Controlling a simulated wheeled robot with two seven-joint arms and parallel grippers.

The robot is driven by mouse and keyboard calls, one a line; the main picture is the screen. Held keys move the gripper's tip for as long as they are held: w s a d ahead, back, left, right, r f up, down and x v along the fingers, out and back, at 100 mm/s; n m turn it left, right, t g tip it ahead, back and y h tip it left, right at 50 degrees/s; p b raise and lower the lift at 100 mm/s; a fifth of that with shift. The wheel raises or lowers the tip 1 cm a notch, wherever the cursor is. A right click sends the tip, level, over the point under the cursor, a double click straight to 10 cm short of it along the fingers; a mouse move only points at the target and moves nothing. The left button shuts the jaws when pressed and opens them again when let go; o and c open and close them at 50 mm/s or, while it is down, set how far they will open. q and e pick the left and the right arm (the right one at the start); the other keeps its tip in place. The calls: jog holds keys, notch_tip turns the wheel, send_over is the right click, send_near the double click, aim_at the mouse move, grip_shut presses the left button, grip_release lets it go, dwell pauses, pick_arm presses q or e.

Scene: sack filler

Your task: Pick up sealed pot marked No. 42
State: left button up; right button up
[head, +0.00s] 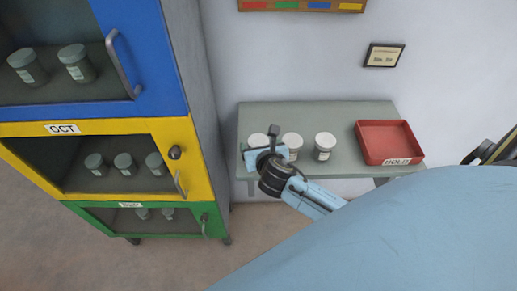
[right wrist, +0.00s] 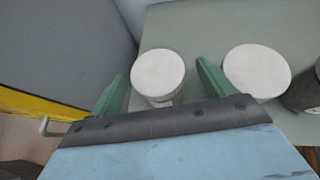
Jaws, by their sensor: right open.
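Three white-lidded pots stand in a row on the grey-green table (head: 365,112): a left pot (head: 257,140), a middle pot (head: 292,141) and a right pot (head: 325,142). Their markings are too small to read, so I cannot tell which is No. 42. My right gripper (head: 264,153) is at the left pot and partly covers it. In the right wrist view, its green fingers (right wrist: 160,72) are open, one to each side of a white lid (right wrist: 157,76). A second lid (right wrist: 257,72) is just right of the right finger. My left gripper is not in view.
A red tray marked HOLD (head: 390,141) sits on the table's right end. A cabinet with blue, yellow and green sections (head: 100,128) stands close on the left, with grey pots inside. A framed sign (head: 384,55) hangs on the wall.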

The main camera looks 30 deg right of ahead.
jog(key=x, duration=0.3)
jog(key=shift+w, duration=0.3)
jog(key=c, duration=1.1)
